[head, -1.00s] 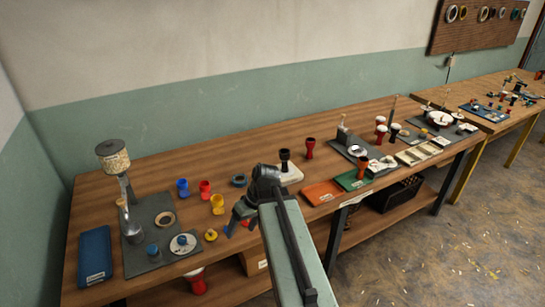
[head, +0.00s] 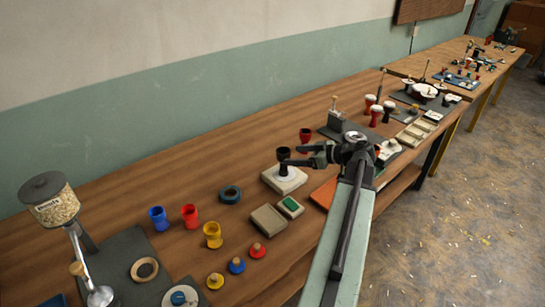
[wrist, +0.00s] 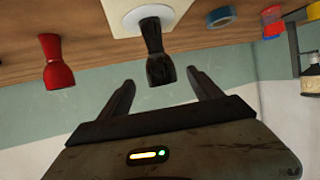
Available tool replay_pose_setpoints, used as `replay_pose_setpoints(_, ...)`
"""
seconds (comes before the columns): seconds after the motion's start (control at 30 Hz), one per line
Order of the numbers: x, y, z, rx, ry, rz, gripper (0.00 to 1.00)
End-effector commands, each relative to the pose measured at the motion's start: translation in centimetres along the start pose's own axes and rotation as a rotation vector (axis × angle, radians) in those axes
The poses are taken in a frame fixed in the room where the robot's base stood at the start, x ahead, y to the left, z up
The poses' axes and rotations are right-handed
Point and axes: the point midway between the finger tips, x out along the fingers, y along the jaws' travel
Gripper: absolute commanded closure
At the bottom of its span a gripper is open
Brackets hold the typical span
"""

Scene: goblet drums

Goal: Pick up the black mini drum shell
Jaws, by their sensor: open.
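The black mini drum shell (head: 284,156) stands upright on a white square block (head: 285,182) near the middle of the bench. In the wrist view, which is upside down, the black shell (wrist: 155,58) hangs from the white block (wrist: 122,18). My gripper (head: 289,162) is open and level with the shell in the head view. In the wrist view the two fingers of my gripper (wrist: 165,84) are spread, with the shell's rim between or just beyond their tips. I cannot tell whether a finger touches it. The gripper appears empty.
A dark red shell (head: 306,136) stands just behind the black one. Blue (head: 158,219), red (head: 190,216) and yellow (head: 213,235) cups and a dark ring (head: 230,194) stand to the left. Beige trays (head: 268,222) lie in front. A grey mat with tools is at right.

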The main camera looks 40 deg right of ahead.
Motion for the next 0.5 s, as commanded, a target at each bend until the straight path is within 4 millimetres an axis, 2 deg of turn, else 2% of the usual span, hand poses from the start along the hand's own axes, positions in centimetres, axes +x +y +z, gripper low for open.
replay_pose_setpoints(0.2,0.4,-0.1,-0.1,-0.005,0.002,-0.005,0.26)
replay_pose_setpoints(0.4,2.8,-0.2,0.1,-0.004,0.001,-0.008,0.26)
replay_pose_setpoints(0.5,3.1,-0.2,-0.1,-0.003,0.000,-0.006,0.26)
